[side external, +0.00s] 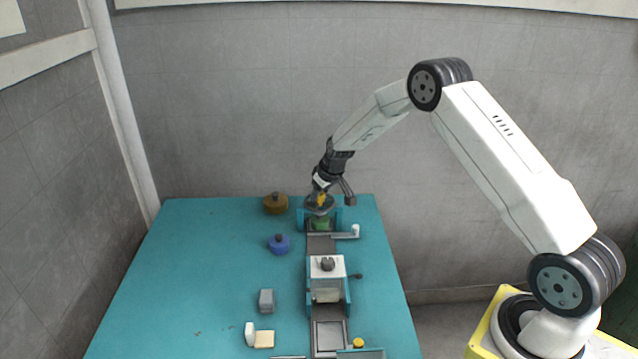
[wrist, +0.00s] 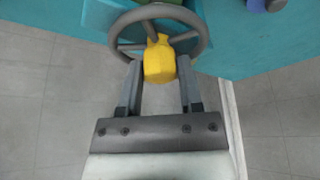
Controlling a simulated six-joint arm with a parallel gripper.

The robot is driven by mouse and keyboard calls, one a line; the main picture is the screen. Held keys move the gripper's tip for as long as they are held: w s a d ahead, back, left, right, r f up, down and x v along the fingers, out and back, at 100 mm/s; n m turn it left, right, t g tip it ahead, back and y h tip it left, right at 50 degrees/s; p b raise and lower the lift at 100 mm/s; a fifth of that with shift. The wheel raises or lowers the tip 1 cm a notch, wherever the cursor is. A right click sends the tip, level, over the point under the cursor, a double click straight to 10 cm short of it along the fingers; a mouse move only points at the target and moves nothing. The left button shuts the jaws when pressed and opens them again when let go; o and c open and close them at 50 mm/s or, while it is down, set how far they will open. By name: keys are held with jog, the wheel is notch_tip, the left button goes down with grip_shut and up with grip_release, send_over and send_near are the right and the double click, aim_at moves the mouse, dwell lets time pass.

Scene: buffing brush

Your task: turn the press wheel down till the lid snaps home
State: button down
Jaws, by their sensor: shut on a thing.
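The grey spoked press wheel (side external: 312,207) is on the press at the far end of the table. It also fills the top of the wrist view (wrist: 202,38), its rim and spokes plainly seen. A yellow knob (wrist: 158,60) stands at the wheel's near rim. My gripper (wrist: 158,75) is shut on this knob, with one finger on each side. In the side external view my gripper (side external: 321,190) reaches down to the wheel from above. A green thing (side external: 320,224) sits under the wheel in the press frame. I cannot make out the lid or how it sits.
A track (side external: 321,245) runs from the press towards the near edge, through a white-topped station (side external: 327,283). Left of it are a brown lidded pot (side external: 276,204), a blue pot (side external: 279,245), a grey block (side external: 266,301) and a cream block (side external: 264,340). The table's left side is clear.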

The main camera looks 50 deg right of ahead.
jog(key=shift+m, duration=0.3)
jog(key=shift+a+m+g+h, duration=0.15)
jog(key=shift+m+h, duration=0.25)
jog(key=shift+m, duration=0.65)
jog(key=shift+d+m+g+h, duration=0.1)
jog(key=shift+m+g+h, duration=0.25)
jog(key=shift+m, duration=0.7)
jog(key=shift+w+a+m+g+h, duration=0.1)
jog(key=shift+m+g+h, duration=0.25)
jog(key=shift+m, duration=0.85)
jog(key=shift+m+g+h, duration=0.15)
jog(key=shift+m+h, duration=0.35)
jog(key=shift+m, duration=0.7)
jog(key=m, duration=0.2)
jog(key=m+g, duration=0.1)
jog(key=m, duration=0.2)
jog(key=shift+g+h, duration=0.3)
jog(key=m+g, duration=0.2)
jog(key=m, duration=0.3)
jog(key=shift+w, duration=0.1)
jog(key=shift+c, duration=1.2)
grip_release()
